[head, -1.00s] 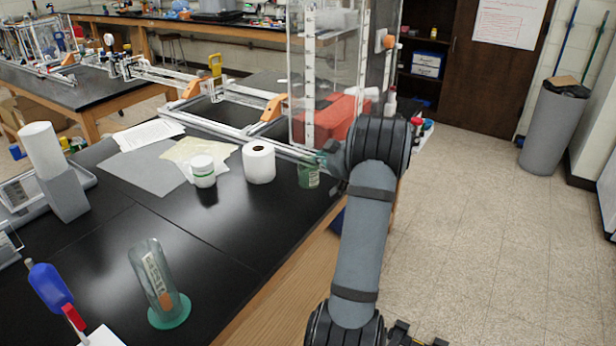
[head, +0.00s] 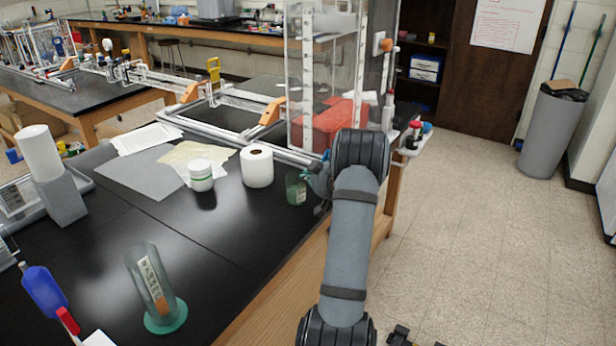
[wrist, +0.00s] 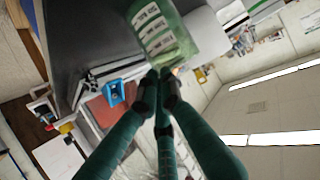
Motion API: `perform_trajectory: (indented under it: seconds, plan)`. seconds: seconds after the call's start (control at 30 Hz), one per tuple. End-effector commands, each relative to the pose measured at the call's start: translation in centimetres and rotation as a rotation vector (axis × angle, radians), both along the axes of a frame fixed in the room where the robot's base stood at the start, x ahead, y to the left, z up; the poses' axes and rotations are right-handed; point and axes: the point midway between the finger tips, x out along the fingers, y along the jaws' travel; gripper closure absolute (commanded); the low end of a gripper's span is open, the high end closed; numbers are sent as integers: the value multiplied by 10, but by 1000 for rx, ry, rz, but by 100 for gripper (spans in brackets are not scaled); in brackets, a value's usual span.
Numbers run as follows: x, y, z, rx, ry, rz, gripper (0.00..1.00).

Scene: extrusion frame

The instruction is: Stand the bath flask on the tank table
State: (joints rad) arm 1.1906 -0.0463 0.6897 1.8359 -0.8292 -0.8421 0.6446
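A small green-tinted clear flask (head: 296,190) shows at the right edge of the black-topped table (head: 150,225) in the head view; I take it for the bath flask. In the wrist view the flask (wrist: 163,32) is large, tilted in the picture, with a pale printed label. My gripper (wrist: 158,82) has its fingertips together at the flask's near end and seems closed on it. In the head view my arm hides most of the gripper. I cannot tell whether the flask touches the tabletop. A clear tank (head: 325,75) with red contents stands behind it.
A paper roll (head: 257,166) and a white jar (head: 201,175) stand left of the flask. A tall glass cylinder (head: 150,280) on a green base stands near the front. Bare black tabletop lies between them. Metal rails (head: 235,135) run behind.

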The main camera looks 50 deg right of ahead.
Motion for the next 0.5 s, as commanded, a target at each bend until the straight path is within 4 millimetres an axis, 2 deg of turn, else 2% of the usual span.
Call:
perform_trajectory:
  seconds: [0.07,0.1,0.4,0.5]
  plan:
    - [0,0,-3,0,0,0,100]
    - [0,0,-3,0,0,0,95]
    - [0,0,-3,1,1,1,77]
    - [0,0,-3,1,1,1,77]
